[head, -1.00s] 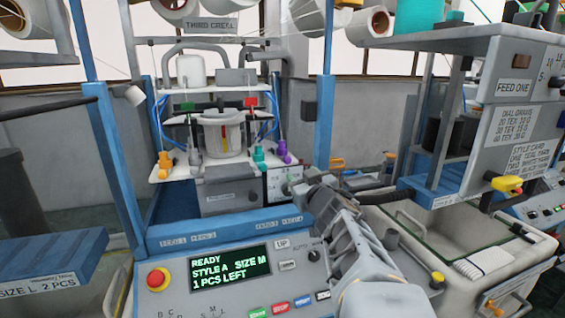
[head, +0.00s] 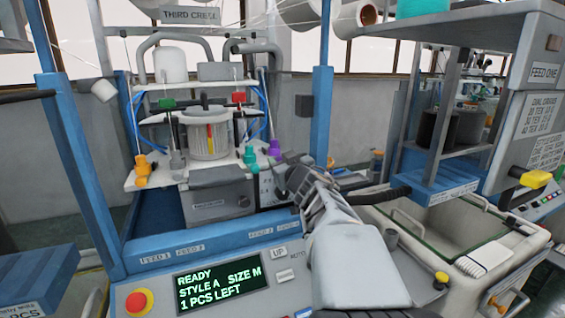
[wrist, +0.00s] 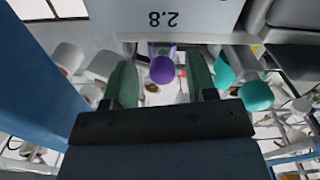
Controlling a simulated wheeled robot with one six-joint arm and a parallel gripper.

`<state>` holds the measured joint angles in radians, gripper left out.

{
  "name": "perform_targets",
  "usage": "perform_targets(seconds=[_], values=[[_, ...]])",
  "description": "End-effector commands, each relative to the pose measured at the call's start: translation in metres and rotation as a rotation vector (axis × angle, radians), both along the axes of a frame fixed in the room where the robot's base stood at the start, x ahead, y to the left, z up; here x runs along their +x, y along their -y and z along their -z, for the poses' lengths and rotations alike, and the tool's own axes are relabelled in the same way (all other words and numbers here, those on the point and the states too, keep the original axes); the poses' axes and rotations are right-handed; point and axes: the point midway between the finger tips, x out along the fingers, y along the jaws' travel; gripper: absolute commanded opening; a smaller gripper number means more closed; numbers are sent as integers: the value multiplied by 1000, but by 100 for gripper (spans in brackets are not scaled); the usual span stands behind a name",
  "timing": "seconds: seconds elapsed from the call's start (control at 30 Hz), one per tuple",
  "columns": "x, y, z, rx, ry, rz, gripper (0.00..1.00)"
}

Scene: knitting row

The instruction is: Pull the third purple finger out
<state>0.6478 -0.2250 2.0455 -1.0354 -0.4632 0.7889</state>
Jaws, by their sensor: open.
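The purple finger (head: 274,149) stands at the right end of the row on the white carrier plate, right of a teal finger (head: 250,157). In the wrist view, which is upside down, the round purple end (wrist: 162,68) shows between my jaws. My gripper (wrist: 160,62) is open, with one green jaw on each side of the purple finger. I see gaps on both sides and cannot tell its depth between the jaws. In the head view my gripper (head: 284,181) is near the plate's right front, partly hidden by my wrist.
Teal fingers (wrist: 256,95) sit close beside one jaw. A blue post (head: 319,115) rises to the right. The control panel (head: 220,288) reads READY, 1 PCS LEFT.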

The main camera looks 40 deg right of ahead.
Motion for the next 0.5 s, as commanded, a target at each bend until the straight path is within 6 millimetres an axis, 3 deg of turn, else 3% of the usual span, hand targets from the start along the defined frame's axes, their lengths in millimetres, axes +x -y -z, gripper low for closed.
perform_targets(seconds=[0.13,0.5], values=[[1,-2,0,0,0,-4,52],[0,-1,0,0,1,-2,16]])
